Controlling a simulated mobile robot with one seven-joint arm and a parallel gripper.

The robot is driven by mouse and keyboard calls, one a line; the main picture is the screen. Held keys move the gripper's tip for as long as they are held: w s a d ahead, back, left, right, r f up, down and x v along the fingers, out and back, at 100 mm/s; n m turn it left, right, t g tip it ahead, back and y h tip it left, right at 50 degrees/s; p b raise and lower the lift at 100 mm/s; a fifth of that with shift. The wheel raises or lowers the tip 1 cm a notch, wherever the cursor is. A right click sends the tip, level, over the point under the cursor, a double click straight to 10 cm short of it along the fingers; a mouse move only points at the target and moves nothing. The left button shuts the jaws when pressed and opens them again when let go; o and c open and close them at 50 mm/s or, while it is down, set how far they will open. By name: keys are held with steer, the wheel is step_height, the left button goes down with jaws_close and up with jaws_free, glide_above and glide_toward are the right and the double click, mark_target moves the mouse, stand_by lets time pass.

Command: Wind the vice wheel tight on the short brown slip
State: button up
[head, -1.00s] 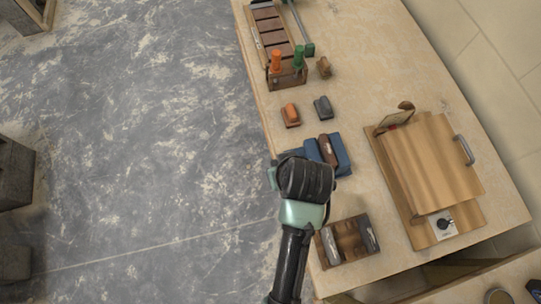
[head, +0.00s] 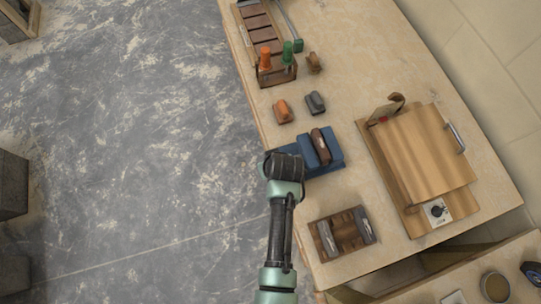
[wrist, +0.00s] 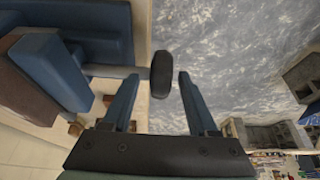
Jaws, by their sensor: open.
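The blue vice (head: 338,166) sits near the bench's left edge, with the short brown slip (head: 321,146) standing at its jaw. In the wrist view the slip (wrist: 22,85) shows at the left, beside the blue jaw (wrist: 52,68). A grey screw (wrist: 118,72) runs from the vice to the dark vice wheel (wrist: 160,66). My gripper (head: 284,168) is at the vice's left end and hides the wheel in the head view. In the wrist view my gripper (wrist: 160,82) is open, with the wheel between its fingertips and a gap on the right side.
An orange-topped block (head: 282,110) and a grey block (head: 315,102) stand behind the vice. A wooden holder (head: 348,232) lies in front of it. A large wooden board (head: 422,155) is to the right. Open floor is left of the bench.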

steer(key=shift+f, duration=0.1)
jaws_close()
stand_by(0.3)
steer(key=shift+f+t, duration=0.1)
steer(key=shift+t, duration=0.2)
steer(key=shift+s+f+t+y+b, duration=0.25)
steer(key=shift+t+b, duration=0.45)
steer(key=shift+b, duration=0.55)
steer(key=t+y+b, duration=0.1)
steer(key=t+b, duration=0.1)
steer(key=b, duration=0.2)
steer(key=shift+f, duration=0.2)
steer(key=t+b, duration=0.2)
steer(key=b, duration=0.3)
steer(key=t+y+b, duration=0.1)
steer(key=b, duration=0.4)
steer(key=shift+s+f+t, duration=0.1)
steer(key=shift+s+t, duration=0.1)
steer(key=shift+t, duration=0.2)
steer(key=b, duration=0.3)
steer(key=shift+t, duration=0.4)
steer(key=shift+r+y+b, duration=0.25)
steer(key=shift+r+b, duration=0.1)
steer(key=shift+b, duration=0.35)
